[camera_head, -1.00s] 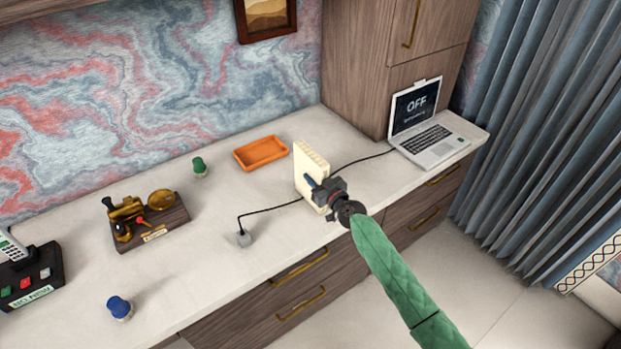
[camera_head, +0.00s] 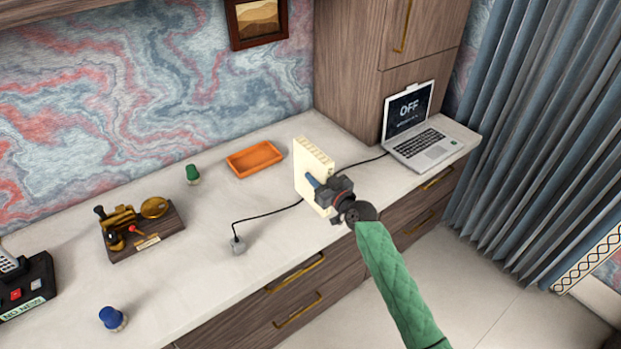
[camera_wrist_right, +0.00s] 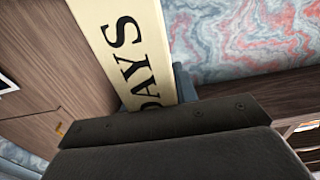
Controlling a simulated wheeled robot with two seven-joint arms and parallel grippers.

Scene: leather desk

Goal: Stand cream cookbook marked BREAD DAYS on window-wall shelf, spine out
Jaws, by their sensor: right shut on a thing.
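The cream cookbook (camera_head: 311,170) is upright in the head view, near the front edge of the desk, with its page edges at the top. My right gripper (camera_head: 322,192) is shut on its lower part from the front right. In the right wrist view the cream spine (camera_wrist_right: 128,50) shows the dark letters "DAYS", and the rest of the title is hidden or out of frame. Whether the book touches the desk I cannot tell. The window-wall shelf is not clearly in view. My left gripper is not in view.
An open laptop (camera_head: 424,143) stands at the desk's right end beside a tall wooden cabinet (camera_head: 345,70). An orange tray (camera_head: 254,160), a green stamp (camera_head: 193,174), a brass device (camera_head: 135,225) and a blue stamp (camera_head: 112,318) lie left. A black cable (camera_head: 270,212) runs behind the book.

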